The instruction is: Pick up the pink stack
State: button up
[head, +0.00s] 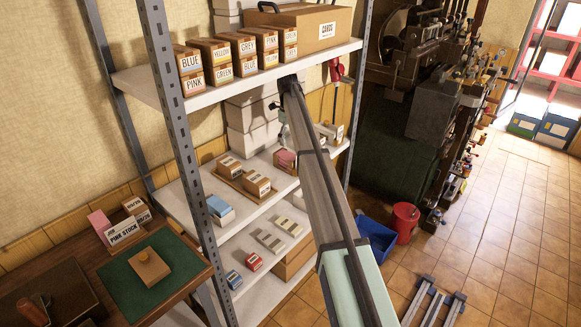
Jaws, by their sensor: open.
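A pink stack (98,224) stands on the desk at the left, behind a card lettered "PINK STOCK" (124,230). Another pink block (287,157) sits in a small brown tray on the middle shelf, partly hidden by my arm. Both look plain pink; fine detail is too small to tell. My gripper (281,128) is small in view and hangs below the bent end of my arm, in front of the rack between the upper and middle shelves. It is open, with nothing seen in it. It appears above the shelf's pink block and far from the desk stack.
The rack's upper shelf (215,93) holds labelled brown boxes. A grey post (185,120) stands between desk and rack. The middle shelf carries a brown tray (225,180) of small boxes and a blue stack (219,210). A green mat (180,258) with a brown block lies on the desk.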

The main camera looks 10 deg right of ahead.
aim_at(287, 156)
jog(key=f+p, duration=0.1)
jog(key=f, duration=0.2)
jog(key=f+p, duration=0.2)
jog(key=f, duration=0.1)
jog(key=w+a+f+p, duration=0.1)
jog(key=f+p, duration=0.1)
jog(key=f, duration=0.2)
jog(key=shift+w+a, duration=0.1)
jog(key=c, duration=1.4)
